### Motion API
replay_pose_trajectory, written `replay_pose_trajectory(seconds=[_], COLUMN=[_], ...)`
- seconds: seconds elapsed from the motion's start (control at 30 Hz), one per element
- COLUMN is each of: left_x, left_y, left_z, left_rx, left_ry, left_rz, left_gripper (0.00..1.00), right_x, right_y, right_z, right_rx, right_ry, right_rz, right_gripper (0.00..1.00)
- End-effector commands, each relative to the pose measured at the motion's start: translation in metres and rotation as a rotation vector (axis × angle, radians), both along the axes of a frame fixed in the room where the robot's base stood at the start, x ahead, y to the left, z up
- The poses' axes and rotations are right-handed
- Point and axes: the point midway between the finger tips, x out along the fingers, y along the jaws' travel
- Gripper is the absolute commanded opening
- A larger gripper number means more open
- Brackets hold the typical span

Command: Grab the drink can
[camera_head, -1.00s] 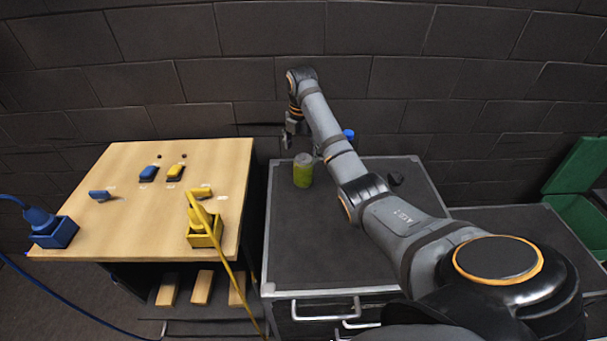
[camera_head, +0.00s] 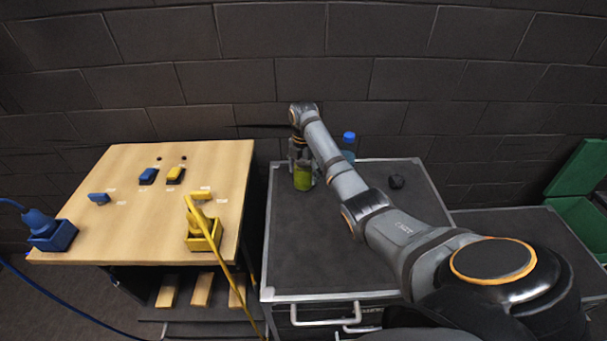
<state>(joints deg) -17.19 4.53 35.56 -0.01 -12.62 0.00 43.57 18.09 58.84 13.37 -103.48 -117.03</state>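The drink can (camera_head: 303,180), green-yellow, stands upright near the back left of the dark cabinet top. My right gripper (camera_head: 303,164) has come down at the can, with dark finger parts showing at both sides of its upper part. The gripper hides the can's top. Whether the fingers press on the can cannot be made out at this size. My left gripper is out of view.
A blue-capped bottle (camera_head: 349,144) stands behind my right arm, partly hidden. A wooden table (camera_head: 130,215) with blue and yellow buttons stands at left. A green bin (camera_head: 580,215) is at far right.

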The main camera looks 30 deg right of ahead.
Motion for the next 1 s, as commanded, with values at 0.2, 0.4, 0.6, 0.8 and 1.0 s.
replay_pose_trajectory(seconds=[0.2, 0.4, 0.6, 0.8, 1.0], left_x=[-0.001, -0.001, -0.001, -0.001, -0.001], left_y=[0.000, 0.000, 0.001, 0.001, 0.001], left_z=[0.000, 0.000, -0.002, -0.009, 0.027], left_rx=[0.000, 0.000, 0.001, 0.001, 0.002], left_ry=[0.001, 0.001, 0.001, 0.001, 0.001], left_rz=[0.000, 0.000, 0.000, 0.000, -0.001], left_gripper=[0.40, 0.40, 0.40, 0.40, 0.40], right_x=[0.000, 0.000, 0.000, -0.005, -0.034], right_y=[0.000, 0.000, 0.000, -0.006, -0.026], right_z=[0.000, 0.000, 0.008, 0.038, 0.092], right_rx=[0.000, 0.000, 0.000, -0.003, -0.004], right_ry=[0.000, 0.000, 0.000, -0.003, 0.002], right_rz=[0.000, 0.000, 0.000, -0.003, -0.002], right_gripper=[0.47, 0.47, 0.47, 0.47, 0.47])
